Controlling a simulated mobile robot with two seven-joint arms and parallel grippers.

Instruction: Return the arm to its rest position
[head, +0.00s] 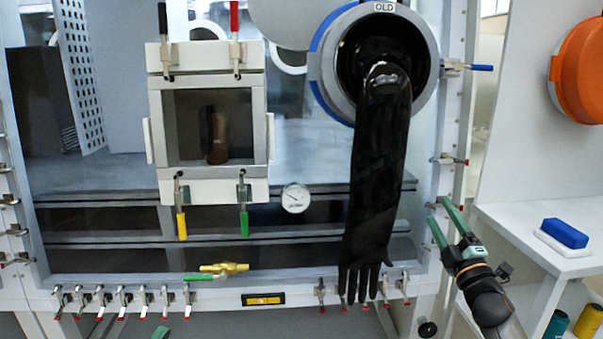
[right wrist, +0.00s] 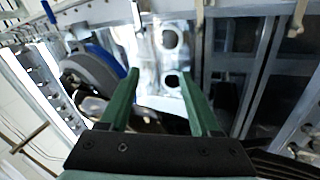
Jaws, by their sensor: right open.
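My right gripper (head: 437,209) is at the lower right in the head view, its two green fingers pointing up and left. It is open, with nothing between the fingers. It is right of the hanging black glove (head: 378,180) and appears apart from it. In the right wrist view the gripper (right wrist: 159,74) shows parted fingers with a gap between them. My left gripper cannot be made out in the head view. A small green piece (head: 160,332) shows at the bottom edge; I cannot tell what it belongs to.
A glovebox front carries a square door (head: 157,110), a port ring (head: 320,72) marked OLD, a gauge (head: 296,198) and several clamps along its lower edge. A white shelf (head: 515,225) with a blue block (head: 565,233) stands at right. An orange round cover (head: 580,75) hangs above.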

